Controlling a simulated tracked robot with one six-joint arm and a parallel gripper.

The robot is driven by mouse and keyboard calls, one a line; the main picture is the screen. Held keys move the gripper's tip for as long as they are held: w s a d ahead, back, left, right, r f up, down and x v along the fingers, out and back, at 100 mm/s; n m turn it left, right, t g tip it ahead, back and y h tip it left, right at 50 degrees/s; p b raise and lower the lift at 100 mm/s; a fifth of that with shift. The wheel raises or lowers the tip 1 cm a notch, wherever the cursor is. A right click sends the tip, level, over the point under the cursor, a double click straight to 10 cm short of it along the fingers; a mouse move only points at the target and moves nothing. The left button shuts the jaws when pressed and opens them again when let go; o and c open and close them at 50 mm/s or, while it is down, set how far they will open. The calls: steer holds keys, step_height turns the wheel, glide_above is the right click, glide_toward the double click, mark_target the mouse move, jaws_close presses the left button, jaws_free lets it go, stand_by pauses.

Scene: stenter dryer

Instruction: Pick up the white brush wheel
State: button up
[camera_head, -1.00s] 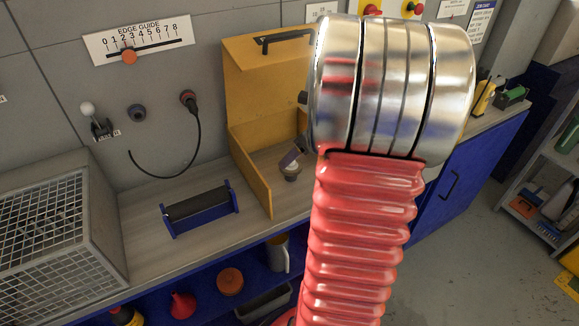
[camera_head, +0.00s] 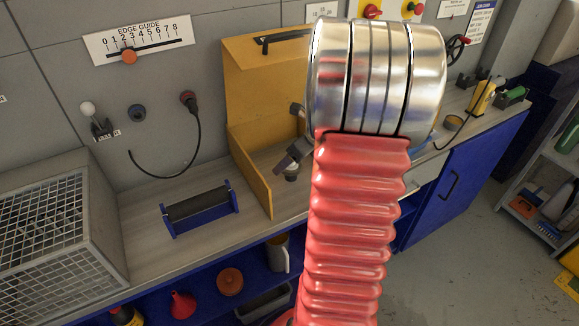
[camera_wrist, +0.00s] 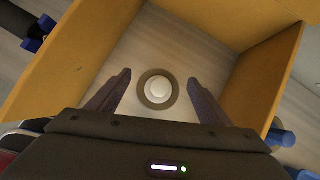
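The white brush wheel (camera_wrist: 157,89) lies on the floor of the yellow open box in the wrist view. It shows a round white hub inside a grey-brown ring. My gripper (camera_wrist: 160,78) is open and empty, with one finger on each side of the wheel in that view. The fingers look apart from it, though their height above it is hard to judge. In the head view a small part of the wheel (camera_head: 291,178) shows below my dark gripper. The silver and red parts of my arm hide most of the box's right side.
The yellow box (camera_head: 250,181) has walls close around the wheel. A blue-framed roller (camera_head: 200,207) stands to its left on the bench, and a wire cage (camera_head: 45,228) is further left. Blue-ended parts (camera_wrist: 281,138) show outside the box.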

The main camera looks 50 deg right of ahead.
steer(key=c, duration=1.2)
steer(key=shift+r, duration=0.4)
step_height(320, 180, up, 3)
steer(key=s+d, duration=0.1)
steer(key=s, duration=1.7)
steer(key=shift+d+f, duration=0.15)
steer(key=shift+d, duration=0.15)
steer(key=o, duration=0.7)
steer(key=shift+c, duration=0.2)
steer(key=c, duration=0.8)
